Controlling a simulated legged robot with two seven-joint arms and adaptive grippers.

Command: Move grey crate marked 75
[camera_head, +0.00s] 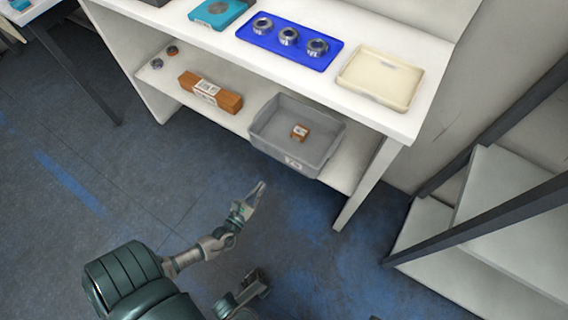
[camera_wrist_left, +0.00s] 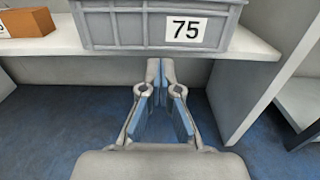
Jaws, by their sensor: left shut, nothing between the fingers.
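The grey crate (camera_head: 259,137) sits on the lower shelf of the white table in the head view, with a small brown box (camera_head: 300,132) inside it. Its label reads 75 in the left wrist view, where the crate (camera_wrist_left: 122,27) fills the top middle. My left gripper (camera_head: 262,185) is in front of and below the crate, apart from it. In the left wrist view its fingers (camera_wrist_left: 161,66) are together with nothing between them.
A long brown box (camera_head: 211,93) lies left of the crate on the lower shelf (camera_head: 240,123). A blue tray (camera_head: 268,43) with 3 metal rings and a cream tray (camera_head: 380,80) stand on the tabletop. A table leg (camera_head: 368,185) stands right of the crate. A dark-framed rack (camera_head: 500,215) is at right.

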